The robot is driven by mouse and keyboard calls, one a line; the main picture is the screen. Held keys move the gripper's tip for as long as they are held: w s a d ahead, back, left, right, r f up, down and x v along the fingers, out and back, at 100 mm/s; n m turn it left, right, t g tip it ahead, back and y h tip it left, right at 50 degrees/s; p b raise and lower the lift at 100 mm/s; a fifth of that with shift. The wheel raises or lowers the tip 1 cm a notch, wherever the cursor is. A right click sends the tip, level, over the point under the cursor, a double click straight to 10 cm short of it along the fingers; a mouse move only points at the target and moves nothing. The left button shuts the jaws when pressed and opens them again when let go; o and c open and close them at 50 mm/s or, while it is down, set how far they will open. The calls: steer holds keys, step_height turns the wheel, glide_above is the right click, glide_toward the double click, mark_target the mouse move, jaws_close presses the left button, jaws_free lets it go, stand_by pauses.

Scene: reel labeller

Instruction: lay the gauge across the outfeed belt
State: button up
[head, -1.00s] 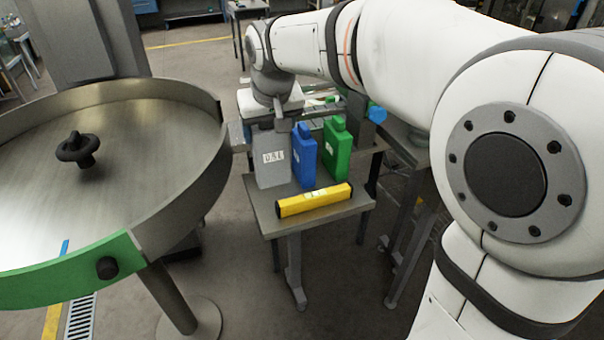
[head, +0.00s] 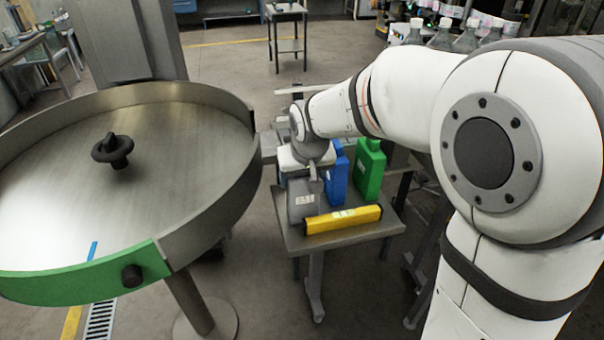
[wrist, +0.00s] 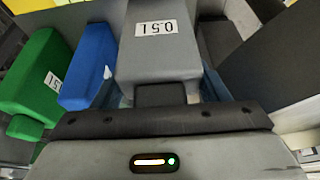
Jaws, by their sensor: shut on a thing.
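A grey bottle-shaped gauge (head: 302,207) with a 0.5 L label stands upright on a small metal table (head: 345,240). My gripper (head: 313,180) is over it and shut on its narrow top. In the wrist view the gauge's grey body (wrist: 150,62) lies straight ahead of the jaws, which grip its dark neck (wrist: 160,96). A blue bottle shape (head: 337,178) and a green one (head: 370,172) stand to its right. The outfeed belt cannot be clearly made out; my arm and gripper cover much of the area behind the table.
A yellow bar (head: 343,219) with black ends lies along the table's front. A large round metal turntable (head: 215,215) with a raised rim stands close on the left. Clear bottles (head: 440,35) stand at the back right. Open floor lies behind.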

steer(key=shift+s+r, duration=0.1)
steer(key=o, duration=1.5)
steer(key=shift+f, duration=0.2)
steer(key=shift+r, duration=0.1)
